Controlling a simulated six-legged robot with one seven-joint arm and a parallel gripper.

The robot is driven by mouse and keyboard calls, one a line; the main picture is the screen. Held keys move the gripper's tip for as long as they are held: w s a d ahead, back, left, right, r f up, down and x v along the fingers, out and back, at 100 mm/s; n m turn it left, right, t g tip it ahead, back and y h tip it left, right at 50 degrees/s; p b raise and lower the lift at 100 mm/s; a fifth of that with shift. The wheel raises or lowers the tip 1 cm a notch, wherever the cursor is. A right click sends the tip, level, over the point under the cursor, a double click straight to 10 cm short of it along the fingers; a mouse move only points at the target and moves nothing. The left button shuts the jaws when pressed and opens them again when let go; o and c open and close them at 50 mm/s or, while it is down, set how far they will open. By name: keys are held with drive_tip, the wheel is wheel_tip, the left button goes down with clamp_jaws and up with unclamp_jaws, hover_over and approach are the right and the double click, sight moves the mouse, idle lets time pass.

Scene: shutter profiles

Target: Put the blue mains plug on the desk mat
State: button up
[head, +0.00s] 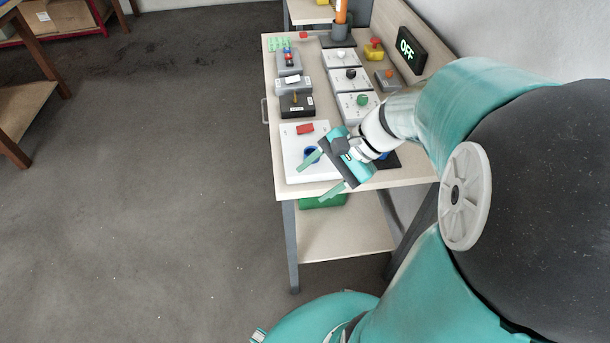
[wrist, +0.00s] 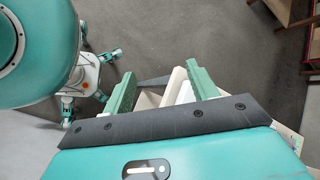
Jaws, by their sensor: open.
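My gripper (head: 321,175) is open and empty over the front of the bench, above the near part of a white panel (head: 295,165). A round blue piece (head: 311,155), which may be the mains plug, is on that panel, partly covered by a finger. A dark flat mat (head: 391,161) lies to the right, mostly behind my wrist. Another small blue thing (head: 383,155) shows at the mat beside my wrist; I cannot tell what it is. In the wrist view my open fingers (wrist: 162,88) frame pale surfaces, and no plug can be made out.
A green bin (head: 322,201) is under the bench top. The floor at left is clear.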

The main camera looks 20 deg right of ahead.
drive_tip(key=s+a+r+n+t+h, duration=0.2)
drive_tip(key=s+a+r+n+h, duration=0.3)
drive_tip(key=r+n+h, duration=0.3)
drive_tip(key=n, duration=0.4)
drive_tip(key=shift+a+r+n+t, duration=0.25)
drive_tip(key=shift+r+n+t, duration=0.05)
drive_tip(key=shift+n+t, duration=0.1)
drive_tip(key=shift+s+a, duration=0.1)
